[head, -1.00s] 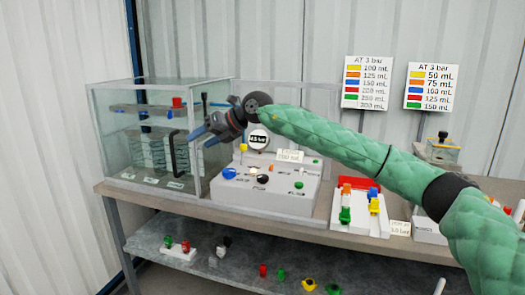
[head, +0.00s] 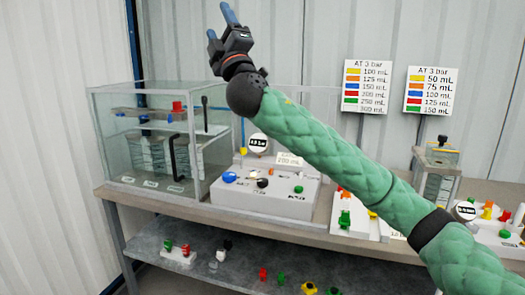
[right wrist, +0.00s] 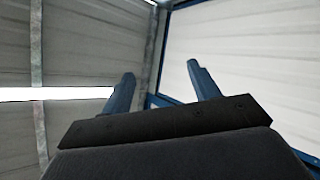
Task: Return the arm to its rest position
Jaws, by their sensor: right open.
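My right arm, in a green quilted sleeve, reaches up and left across the head view. Its right gripper (head: 219,24) is raised above the glass tank and points upward, with its blue fingers apart and nothing between them. In the right wrist view the two blue fingers (right wrist: 160,90) stand apart and empty against the wall and ceiling. My left gripper is not in view.
Below the gripper stands a glass tank (head: 108,103) with a black handle. The lower shelf (head: 215,278) holds several coloured fittings. Two signs (head: 366,87) hang on the wall.

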